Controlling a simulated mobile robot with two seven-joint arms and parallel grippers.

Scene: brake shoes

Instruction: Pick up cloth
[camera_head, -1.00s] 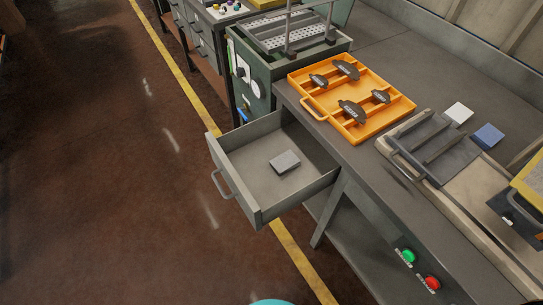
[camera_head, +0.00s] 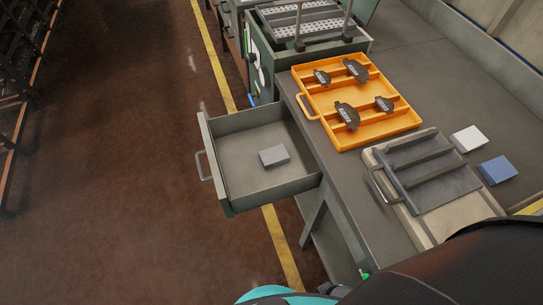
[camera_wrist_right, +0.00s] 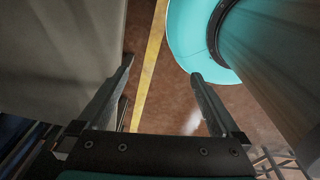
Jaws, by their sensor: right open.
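A small grey folded piece (camera_head: 274,156), perhaps a cloth, lies flat in the open drawer (camera_head: 222,196). A white square piece (camera_head: 468,139) and a blue square piece (camera_head: 497,170) lie on the bench at the right and could also be cloths. I cannot tell the material of any of them. My right gripper (camera_wrist_right: 161,69) is open and empty in the right wrist view, with floor seen between its fingers. Its fingers do not show in the head view. My left gripper is not in view.
An orange tray (camera_head: 384,133) with several dark brake shoes stands on the bench (camera_head: 440,70). A dark ribbed plate on a pale base with a handle (camera_head: 381,187) lies nearer. A green machine (camera_head: 262,78) stands behind the drawer.

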